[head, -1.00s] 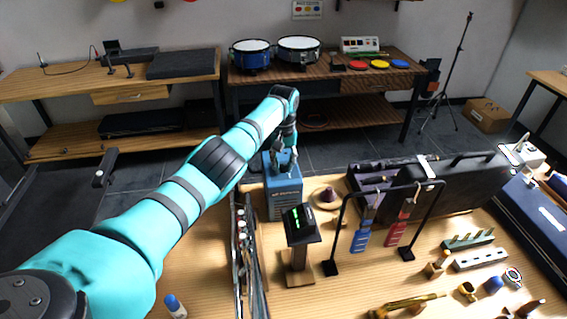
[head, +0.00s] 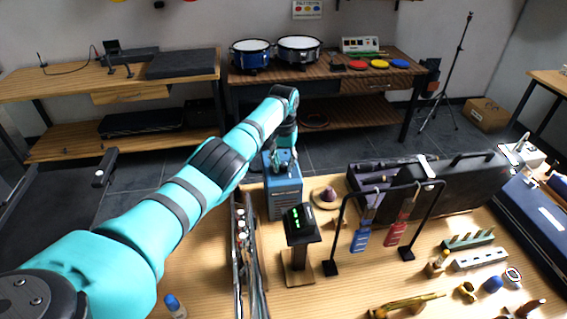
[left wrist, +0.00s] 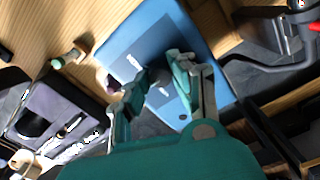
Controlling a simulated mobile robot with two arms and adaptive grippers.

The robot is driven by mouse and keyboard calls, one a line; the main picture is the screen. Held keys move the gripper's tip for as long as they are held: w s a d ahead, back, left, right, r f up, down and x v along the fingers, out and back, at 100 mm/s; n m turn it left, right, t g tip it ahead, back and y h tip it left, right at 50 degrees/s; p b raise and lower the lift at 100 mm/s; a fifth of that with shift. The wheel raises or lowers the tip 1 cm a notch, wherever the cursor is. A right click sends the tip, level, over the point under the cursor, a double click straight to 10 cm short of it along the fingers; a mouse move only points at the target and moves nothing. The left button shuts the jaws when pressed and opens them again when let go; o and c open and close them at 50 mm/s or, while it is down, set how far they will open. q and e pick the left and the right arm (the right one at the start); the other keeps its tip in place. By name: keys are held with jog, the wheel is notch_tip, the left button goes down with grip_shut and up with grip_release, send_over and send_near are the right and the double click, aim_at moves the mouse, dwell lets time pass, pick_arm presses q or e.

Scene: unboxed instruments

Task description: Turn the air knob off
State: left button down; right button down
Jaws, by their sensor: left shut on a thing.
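A blue box (head: 285,199) with a vented front stands on the wooden bench, at the middle of the head view. It also fills the middle of the left wrist view (left wrist: 143,42). My left gripper (head: 283,160) is at the top of this box. In the left wrist view its fingers (left wrist: 158,80) are closed around a small dark knob (left wrist: 158,72) on the blue face. The fingers partly hide the knob, so its markings and pointing direction cannot be read. My right gripper is not in view.
A display stand (head: 299,240) with green digits is just in front of the box. A purple-brown cone (head: 327,195) is to its right.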

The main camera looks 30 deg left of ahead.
aim_at(283, 165)
pick_arm(q)
jog(key=c, duration=1.1)
grip_release()
jog(key=shift+r, duration=0.1)
notch_tip(283, 165, up, 12)
